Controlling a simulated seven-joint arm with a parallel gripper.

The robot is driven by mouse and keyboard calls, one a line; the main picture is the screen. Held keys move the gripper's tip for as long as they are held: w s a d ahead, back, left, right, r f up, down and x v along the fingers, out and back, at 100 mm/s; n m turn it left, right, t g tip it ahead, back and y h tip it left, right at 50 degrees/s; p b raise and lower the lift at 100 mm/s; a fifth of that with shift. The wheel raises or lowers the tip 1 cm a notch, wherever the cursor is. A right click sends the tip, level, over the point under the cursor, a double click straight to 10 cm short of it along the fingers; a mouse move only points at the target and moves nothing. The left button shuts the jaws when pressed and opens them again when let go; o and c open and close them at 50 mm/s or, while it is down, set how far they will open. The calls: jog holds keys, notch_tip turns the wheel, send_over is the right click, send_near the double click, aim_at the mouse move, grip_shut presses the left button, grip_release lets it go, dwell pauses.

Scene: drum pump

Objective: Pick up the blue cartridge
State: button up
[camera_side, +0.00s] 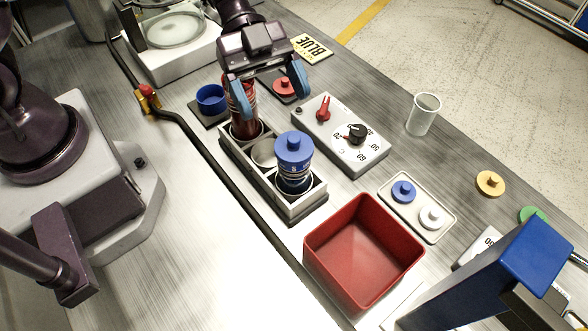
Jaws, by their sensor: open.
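The blue cartridge (294,160) has a blue knobbed cap and stands upright in the near-right slot of a grey rack (297,208). A red cartridge (245,124) stands in the far-left slot of the same rack, and the middle slot (264,153) is empty. My gripper (268,92) is open, pointing down at the red cartridge, with one blue-grey finger in front of its top and the other to its right. I cannot tell whether it touches the red cartridge. It is apart from the blue cartridge, up and to the left of it.
A control box (341,136) with a red switch and black dial lies right of the rack. An open red bin (363,250) stands close in front. A tray (419,207) holds blue and white caps. A blue cup (211,99), white cup (423,114) and dark hose (215,160) are nearby.

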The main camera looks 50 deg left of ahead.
aim_at(300, 154)
jog(key=x, duration=0.9)
jog(key=shift+w+f, duration=0.25)
jog(key=shift+c, duration=0.5)
jog(key=c, duration=1.1)
